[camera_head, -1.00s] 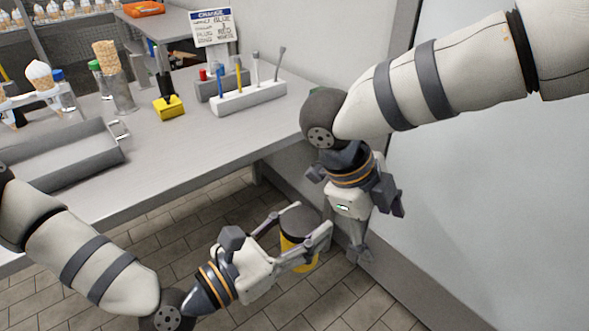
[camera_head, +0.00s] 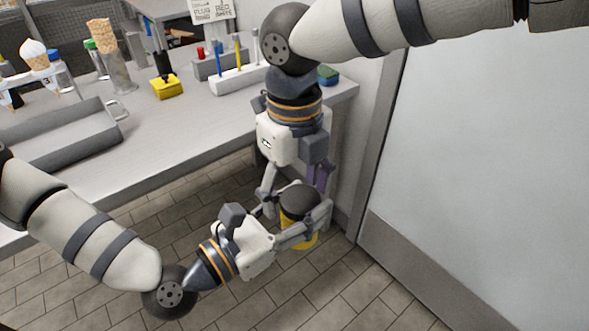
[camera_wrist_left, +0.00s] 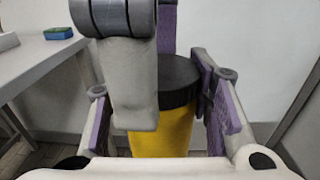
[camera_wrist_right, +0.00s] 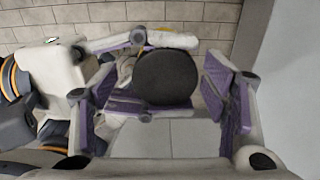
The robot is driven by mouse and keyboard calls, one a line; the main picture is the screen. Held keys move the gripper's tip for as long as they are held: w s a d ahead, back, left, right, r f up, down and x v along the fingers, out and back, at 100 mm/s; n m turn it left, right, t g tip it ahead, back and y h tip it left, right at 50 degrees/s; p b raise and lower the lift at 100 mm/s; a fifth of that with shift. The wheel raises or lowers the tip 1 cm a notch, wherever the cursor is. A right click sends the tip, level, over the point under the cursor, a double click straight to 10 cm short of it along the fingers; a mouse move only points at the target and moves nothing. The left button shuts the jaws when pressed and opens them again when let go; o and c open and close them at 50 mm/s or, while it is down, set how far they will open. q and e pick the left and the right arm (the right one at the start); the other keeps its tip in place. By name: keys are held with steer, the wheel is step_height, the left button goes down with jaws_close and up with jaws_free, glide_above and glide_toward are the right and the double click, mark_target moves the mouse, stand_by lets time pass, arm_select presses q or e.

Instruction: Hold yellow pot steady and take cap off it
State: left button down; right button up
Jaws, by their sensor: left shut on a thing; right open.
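The yellow pot (camera_head: 301,240) with its dark cap (camera_head: 299,203) is held in the air in front of the table. My left gripper (camera_head: 296,224) is shut on the pot from the side; the left wrist view also shows the yellow body (camera_wrist_left: 165,135) and black cap (camera_wrist_left: 180,80) between its fingers. The cap is on the pot. My right gripper (camera_head: 292,196) points down over the pot with its fingers open. In the right wrist view the round cap (camera_wrist_right: 166,77) lies between the spread fingers, with a visible gap to the right finger.
The table (camera_head: 150,150) has a grey tray (camera_head: 70,145), a yellow block (camera_head: 167,86) and a white tool rack (camera_head: 235,80). A blue-green sponge (camera_head: 328,75) sits at its right corner. A wall stands to the right. Below the pot is open floor.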

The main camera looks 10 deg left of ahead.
steer(key=shift+s, duration=0.1)
steer(key=c, duration=1.2)
steer(key=o, duration=1.3)
steer(key=shift+a, duration=0.1)
steer(key=shift+c, duration=0.2)
